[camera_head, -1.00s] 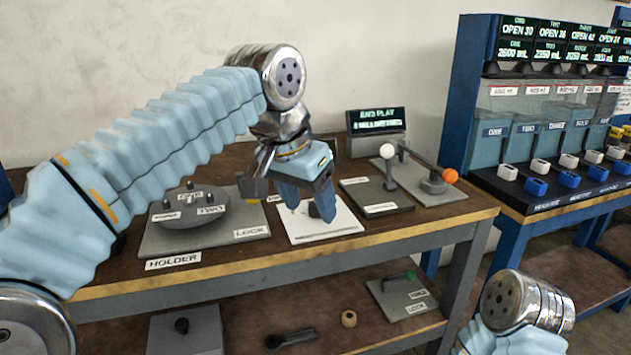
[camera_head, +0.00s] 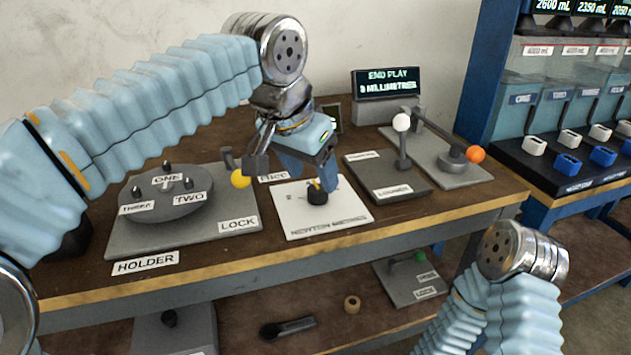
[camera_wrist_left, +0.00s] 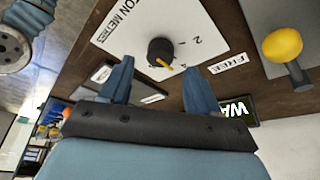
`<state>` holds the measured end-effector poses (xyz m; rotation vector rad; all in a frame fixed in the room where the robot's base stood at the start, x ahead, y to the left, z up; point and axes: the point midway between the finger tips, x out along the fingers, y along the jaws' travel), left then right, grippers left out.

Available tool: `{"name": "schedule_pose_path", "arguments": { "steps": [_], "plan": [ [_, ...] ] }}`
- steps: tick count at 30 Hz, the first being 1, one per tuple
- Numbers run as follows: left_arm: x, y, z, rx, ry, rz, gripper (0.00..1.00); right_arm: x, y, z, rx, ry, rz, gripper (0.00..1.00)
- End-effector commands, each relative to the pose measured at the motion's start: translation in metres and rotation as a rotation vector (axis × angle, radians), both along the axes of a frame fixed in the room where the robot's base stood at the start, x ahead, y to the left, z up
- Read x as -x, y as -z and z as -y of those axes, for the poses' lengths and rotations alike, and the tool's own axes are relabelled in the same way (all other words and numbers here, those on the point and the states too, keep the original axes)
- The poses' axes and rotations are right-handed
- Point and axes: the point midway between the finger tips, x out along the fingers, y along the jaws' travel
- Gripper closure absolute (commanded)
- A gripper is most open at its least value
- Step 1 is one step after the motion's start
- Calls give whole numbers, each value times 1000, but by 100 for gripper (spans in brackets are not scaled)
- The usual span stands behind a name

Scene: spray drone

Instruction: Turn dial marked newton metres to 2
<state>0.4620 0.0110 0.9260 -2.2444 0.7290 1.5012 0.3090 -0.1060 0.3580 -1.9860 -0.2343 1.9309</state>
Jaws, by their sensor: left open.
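The newton metres dial is a black knob (camera_head: 317,196) with an orange-yellow pointer on a white plate (camera_head: 345,212) on the bench. In the left wrist view the knob (camera_wrist_left: 160,51) shows with its pointer (camera_wrist_left: 164,63) towards the 4 mark, away from the 2 mark (camera_wrist_left: 197,42). My left gripper (camera_head: 311,182) is open, its fingers just behind and above the knob. In the wrist view the fingertips (camera_wrist_left: 157,66) stand apart on either side, with nothing between them. My right gripper is out of view; only its arm shows at lower right.
Left of the plate are a grey LOCK panel (camera_head: 225,243) with a turntable (camera_head: 165,208) and a yellow ball (camera_head: 241,179). A display (camera_head: 387,83) stands behind.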

Motion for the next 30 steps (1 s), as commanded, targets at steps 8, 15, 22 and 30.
{"name": "schedule_pose_path", "arguments": {
  "steps": [8, 15, 22, 30],
  "plan": [
    [-10, 30, 7, 0, 0, 0, 38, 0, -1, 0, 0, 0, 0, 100],
    [-11, 33, 8, 1, 0, 1, 38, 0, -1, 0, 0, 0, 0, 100],
    [-11, 33, 8, 0, 1, 1, 63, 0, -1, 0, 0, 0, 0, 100],
    [-11, 33, 8, 1, 0, 1, 94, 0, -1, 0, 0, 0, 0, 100]
  ]
}}
